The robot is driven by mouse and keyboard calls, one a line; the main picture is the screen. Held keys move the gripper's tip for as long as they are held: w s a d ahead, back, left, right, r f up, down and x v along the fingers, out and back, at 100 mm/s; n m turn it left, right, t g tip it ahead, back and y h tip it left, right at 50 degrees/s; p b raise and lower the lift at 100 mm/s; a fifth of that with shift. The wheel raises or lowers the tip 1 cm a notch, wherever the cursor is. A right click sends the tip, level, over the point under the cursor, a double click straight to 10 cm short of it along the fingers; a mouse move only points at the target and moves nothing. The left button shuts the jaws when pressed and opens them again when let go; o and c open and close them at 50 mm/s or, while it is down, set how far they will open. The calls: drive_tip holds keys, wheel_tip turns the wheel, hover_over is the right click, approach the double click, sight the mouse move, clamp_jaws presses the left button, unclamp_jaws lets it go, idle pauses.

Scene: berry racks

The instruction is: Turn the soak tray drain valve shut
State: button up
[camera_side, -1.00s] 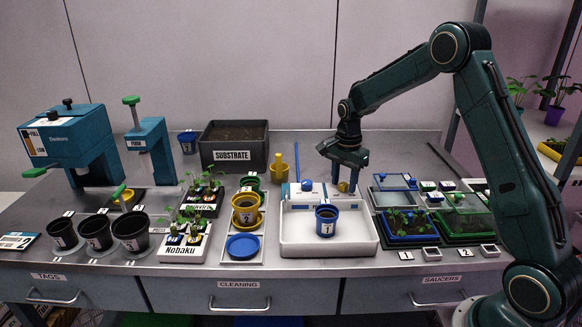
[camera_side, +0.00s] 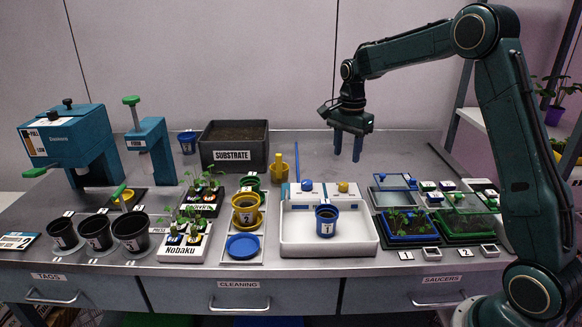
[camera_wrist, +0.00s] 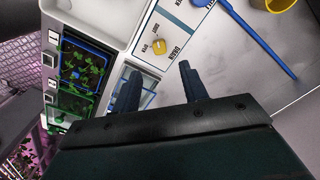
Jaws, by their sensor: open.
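The white soak tray (camera_side: 291,241) stands at the middle front, with a blue pot marked 1 (camera_side: 326,222) in it. On the panel behind it are a blue knob (camera_side: 307,186) and a yellow knob (camera_side: 343,187). My gripper (camera_side: 347,157) is open and empty, with fingers pointing down, above and behind the yellow knob, touching nothing. In the wrist view my gripper (camera_wrist: 158,82) has its fingers apart, with the yellow knob beyond them.
Seedling trays (camera_side: 408,241) stand right of the soak tray. The substrate bin (camera_side: 258,157) is at the back left. The steel table behind the panel has free room.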

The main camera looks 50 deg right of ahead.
wheel_tip(320, 180, up, 4)
drive_tip(key=shift+r, duration=0.2)
idle(0.4)
drive_tip(key=s+a+r+n+t, duration=0.3)
drive_tip(key=s+a+r+n, duration=0.55)
drive_tip(key=s+a, duration=0.4)
drive_tip(key=s+a+f+n+t, duration=0.1)
drive_tip(key=s+a+f+n, duration=0.1)
drive_tip(key=s+n, duration=0.3)
drive_tip(key=s+a+f+n+t, duration=0.1)
drive_tip(key=s+n, duration=0.3)
drive_tip(key=s, duration=0.7)
drive_tip(key=shift+s+a+f+n+t, duration=0.2)
drive_tip(key=shift+a+f+n+t, duration=0.1)
drive_tip(key=shift+a+f+n, duration=0.15)
